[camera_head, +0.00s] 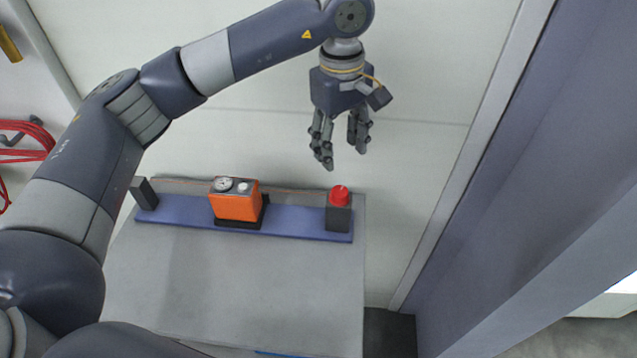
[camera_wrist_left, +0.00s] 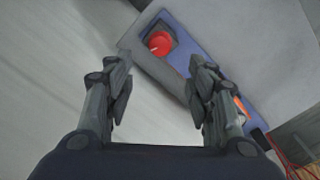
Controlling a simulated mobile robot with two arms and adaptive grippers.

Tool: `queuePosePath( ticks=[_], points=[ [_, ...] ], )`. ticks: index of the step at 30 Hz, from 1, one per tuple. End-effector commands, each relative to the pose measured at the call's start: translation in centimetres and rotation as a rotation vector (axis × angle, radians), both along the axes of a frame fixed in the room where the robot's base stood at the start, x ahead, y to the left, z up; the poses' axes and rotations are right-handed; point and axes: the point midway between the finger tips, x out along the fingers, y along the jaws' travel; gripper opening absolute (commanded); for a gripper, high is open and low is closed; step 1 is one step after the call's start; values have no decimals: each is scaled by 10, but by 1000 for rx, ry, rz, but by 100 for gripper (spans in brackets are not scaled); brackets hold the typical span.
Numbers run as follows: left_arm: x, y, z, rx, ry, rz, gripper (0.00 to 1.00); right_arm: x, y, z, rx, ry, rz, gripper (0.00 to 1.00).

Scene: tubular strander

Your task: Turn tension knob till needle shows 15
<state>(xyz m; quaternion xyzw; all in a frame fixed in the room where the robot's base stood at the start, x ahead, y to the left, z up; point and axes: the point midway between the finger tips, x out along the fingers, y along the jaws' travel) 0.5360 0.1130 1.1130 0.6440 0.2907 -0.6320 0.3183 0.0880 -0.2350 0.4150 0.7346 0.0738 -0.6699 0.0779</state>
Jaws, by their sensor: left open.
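The red tension knob (camera_head: 339,196) sits on top of a dark block at the right end of a blue base strip (camera_head: 290,226). It also shows in the left wrist view as a red round knob (camera_wrist_left: 159,43) with a light pointer line. An orange box (camera_head: 236,206) in the middle of the strip carries a round dial (camera_head: 223,184) on top. The needle's reading is too small to tell. My left gripper (camera_head: 340,157) is open and empty. It hangs above and behind the knob, apart from it, with the fingers pointing down. My right gripper is not seen.
A small dark block (camera_head: 144,193) stands at the strip's left end. The grey tabletop (camera_head: 230,280) in front is clear. A tall grey-blue panel (camera_head: 520,190) rises to the right. Red cable coils (camera_head: 30,140) hang at the far left.

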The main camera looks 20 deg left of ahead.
Motion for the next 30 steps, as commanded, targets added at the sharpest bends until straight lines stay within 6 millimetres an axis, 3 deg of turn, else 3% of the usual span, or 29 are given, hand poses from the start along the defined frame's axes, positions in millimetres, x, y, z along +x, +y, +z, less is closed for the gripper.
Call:
queuePosePath(
  ticks=[21, 30],
  points=[
    [-2, -7, -7, 6, 3, 1286, 50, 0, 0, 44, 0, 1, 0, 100],
    [-2, -7, -14, 3, -1, 1472, 50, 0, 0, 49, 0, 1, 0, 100]
  ],
)
